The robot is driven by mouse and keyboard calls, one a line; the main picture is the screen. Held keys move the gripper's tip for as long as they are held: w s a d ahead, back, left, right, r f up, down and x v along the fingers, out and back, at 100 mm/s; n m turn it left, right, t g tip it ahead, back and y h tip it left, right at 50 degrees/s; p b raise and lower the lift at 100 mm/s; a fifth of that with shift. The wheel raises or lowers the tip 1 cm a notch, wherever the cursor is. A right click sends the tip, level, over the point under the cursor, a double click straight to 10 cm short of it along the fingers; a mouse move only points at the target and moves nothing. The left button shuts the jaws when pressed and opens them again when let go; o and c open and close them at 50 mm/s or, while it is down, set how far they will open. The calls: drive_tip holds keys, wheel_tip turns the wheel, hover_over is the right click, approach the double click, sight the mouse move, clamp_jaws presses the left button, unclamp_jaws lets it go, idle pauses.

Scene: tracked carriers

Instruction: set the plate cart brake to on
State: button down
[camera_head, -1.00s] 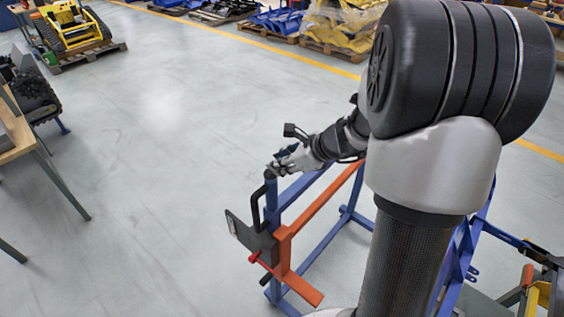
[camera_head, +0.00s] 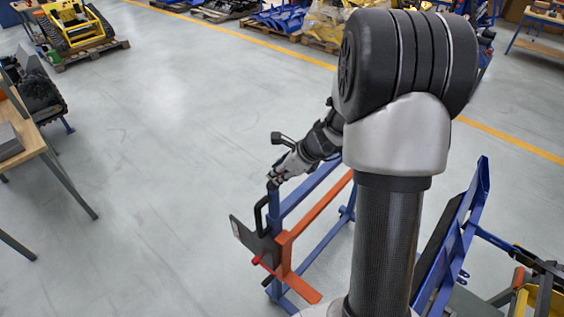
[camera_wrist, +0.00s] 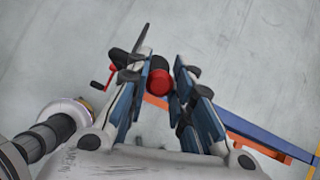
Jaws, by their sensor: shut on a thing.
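The plate cart's blue frame (camera_head: 310,187) with an orange bar (camera_head: 320,221) stands left of my arm in the head view. A dark plate (camera_head: 249,240), a black bent handle (camera_head: 260,212) and a small red lever (camera_head: 263,262) are at its near left end. My gripper (camera_head: 274,181) is at the top of the blue corner post. In the wrist view my gripper (camera_wrist: 165,75) is closed around a round red knob (camera_wrist: 158,82) with a dark rim. The brake's setting cannot be read.
A wooden-topped workbench (camera_head: 30,140) stands at the left. A blue rack (camera_head: 450,245) stands close at the right of my arm. Loaded pallets line the back. The grey floor left of the cart is clear.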

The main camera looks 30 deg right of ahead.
drive_tip(key=shift+w+a+r+g+p, duration=0.2)
drive_tip(key=shift+w+r+g+p, duration=0.25)
drive_tip(key=shift+p, duration=0.75)
drive_tip(key=shift+w+p, duration=0.35)
drive_tip(key=shift+p, duration=0.45)
drive_tip(key=shift+w+a+f, duration=0.2)
drive_tip(key=shift+w+a, duration=0.15)
drive_tip(key=shift+w, duration=0.5)
drive_tip(key=shift+w+a+f, duration=0.15)
drive_tip(key=shift+w+a, duration=0.15)
drive_tip(key=shift+w, duration=0.55)
drive_tip(key=shift+w+a+f, duration=0.2)
drive_tip(key=shift+w+a, duration=0.15)
drive_tip(key=shift+w, duration=0.6)
drive_tip(key=c, duration=1.8)
unclamp_jaws()
drive_tip(key=o, duration=0.3)
drive_tip(key=shift+w+f, duration=0.15)
drive_tip(key=shift+f, duration=0.05)
drive_tip(key=shift+o, duration=0.5)
